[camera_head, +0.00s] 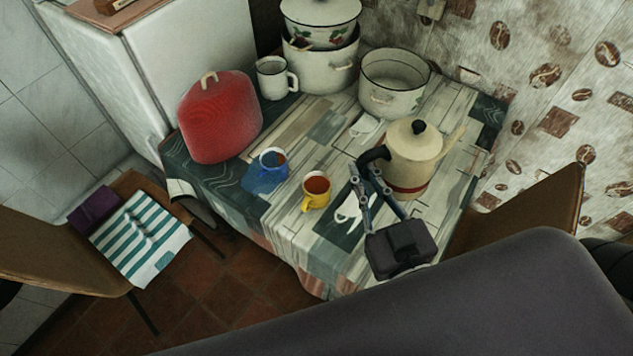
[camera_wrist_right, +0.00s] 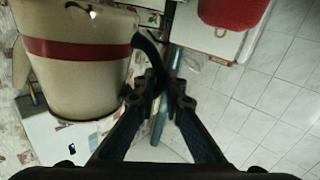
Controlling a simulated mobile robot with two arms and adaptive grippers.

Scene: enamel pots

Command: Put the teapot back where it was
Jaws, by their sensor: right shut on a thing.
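The teapot (camera_head: 412,158) is cream with a black lid knob, a red band near its base and a dark curved handle. It is upright at the right part of the table (camera_head: 285,225); I cannot tell whether its base touches the cloth. My right gripper (camera_head: 368,172) is shut on the teapot's handle, on the side facing left. In the right wrist view, the teapot (camera_wrist_right: 80,60) fills the upper left and the fingertips (camera_wrist_right: 160,100) close around the dark handle. My left gripper is not in view.
Behind stand a white pot (camera_head: 393,90), stacked pots (camera_head: 322,70), a white mug (camera_head: 272,80) and a red quilted cover (camera_head: 215,120). Chairs flank the table.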

